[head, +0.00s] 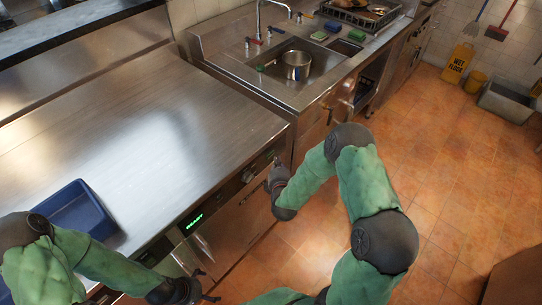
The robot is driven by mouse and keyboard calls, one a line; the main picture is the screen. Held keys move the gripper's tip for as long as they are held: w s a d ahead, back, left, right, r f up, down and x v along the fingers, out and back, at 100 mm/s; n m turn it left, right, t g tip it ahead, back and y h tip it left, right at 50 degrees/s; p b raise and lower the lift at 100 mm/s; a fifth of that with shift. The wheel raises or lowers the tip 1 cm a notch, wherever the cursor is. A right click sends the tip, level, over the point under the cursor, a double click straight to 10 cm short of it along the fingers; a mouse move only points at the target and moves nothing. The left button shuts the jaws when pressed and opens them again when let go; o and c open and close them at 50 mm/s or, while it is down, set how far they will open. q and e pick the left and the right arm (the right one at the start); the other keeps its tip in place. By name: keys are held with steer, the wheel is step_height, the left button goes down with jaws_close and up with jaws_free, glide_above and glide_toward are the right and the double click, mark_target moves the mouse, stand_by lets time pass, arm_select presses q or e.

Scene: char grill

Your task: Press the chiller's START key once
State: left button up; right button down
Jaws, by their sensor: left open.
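The chiller is the steel-topped counter unit (140,130), with a control strip along its front edge. A lit green display (194,221) sits on that strip; its word is too small to read surely. A dark round control (248,176) is further right on the strip. I cannot make out which part is the START key. My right gripper (270,173) is close to the strip's right end, beside the dark control; its fingers are mostly hidden and contact cannot be told. My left gripper (208,286) is open and empty, low in front of the chiller, below the display.
A blue tray (75,212) lies on the counter at left. A sink (325,62) with a steel pot (295,65) adjoins the counter's far end. The tiled floor (440,170) at right is open, with a yellow wet-floor sign (457,63) far back.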

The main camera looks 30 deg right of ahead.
steer(key=shift+w, duration=0.1)
steer(key=shift+w+a, duration=0.2)
steer(key=shift+w, duration=0.1)
steer(key=shift+w+a, duration=0.1)
steer(key=shift+w, duration=0.2)
stand_by(0.7)
steer(key=shift+s, duration=0.15)
steer(key=shift+s+d, duration=0.3)
steer(key=shift+s, duration=0.25)
stand_by(0.3)
steer(key=s, duration=0.1)
steer(key=s+d, duration=0.1)
steer(key=s, duration=0.1)
steer(key=s+d, duration=0.1)
steer(key=shift+s, duration=0.35)
stand_by(0.8)
